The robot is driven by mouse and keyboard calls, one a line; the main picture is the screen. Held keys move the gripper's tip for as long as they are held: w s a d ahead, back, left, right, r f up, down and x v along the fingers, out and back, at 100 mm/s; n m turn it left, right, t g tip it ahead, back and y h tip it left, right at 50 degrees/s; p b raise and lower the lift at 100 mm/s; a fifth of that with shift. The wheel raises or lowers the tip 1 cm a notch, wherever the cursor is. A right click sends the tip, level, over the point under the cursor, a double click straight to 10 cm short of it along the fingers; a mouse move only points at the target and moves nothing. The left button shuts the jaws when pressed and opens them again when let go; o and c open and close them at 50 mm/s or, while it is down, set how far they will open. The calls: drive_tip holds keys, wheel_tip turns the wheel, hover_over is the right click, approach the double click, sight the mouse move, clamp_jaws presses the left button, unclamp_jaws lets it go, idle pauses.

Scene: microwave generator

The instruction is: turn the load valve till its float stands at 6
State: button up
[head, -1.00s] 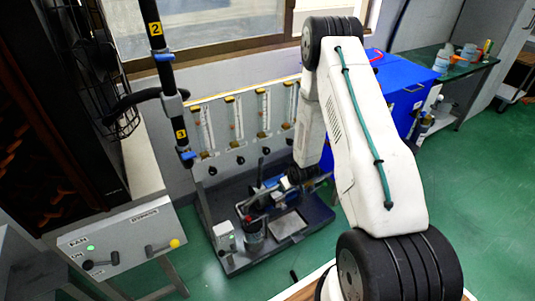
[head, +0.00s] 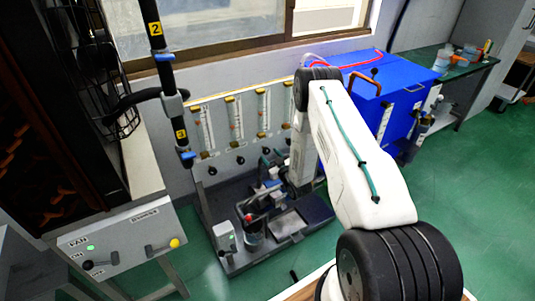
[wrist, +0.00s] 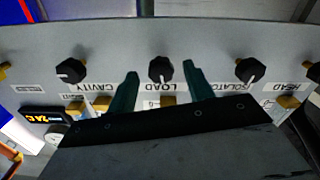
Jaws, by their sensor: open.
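The load valve is a black knob (wrist: 161,69) with a pale pointer mark, above an upside-down LOAD label in the wrist view. My gripper (wrist: 159,71) is open, with one dark green finger on each side of this knob. Gaps show between fingers and knob; I cannot tell whether the tips reach its depth. In the head view my gripper (head: 271,170) is low in front of the flowmeter panel, partly hidden by my arm. The load tube (head: 262,112) appears third from the left there; its float is too small to read.
The cavity knob (wrist: 71,71) and isolator knob (wrist: 246,70) flank the load knob, outside my fingers. Brass fittings sit below the labels. In the head view a blue cabinet (head: 362,85) stands right of the panel, and a control box (head: 120,242) stands at front left.

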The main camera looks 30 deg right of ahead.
sight(268, 153)
drive_tip(key=shift+w, duration=1.5)
drive_tip(key=c, duration=1)
drive_tip(key=shift+n, duration=1.1)
drive_tip(key=o, duration=1)
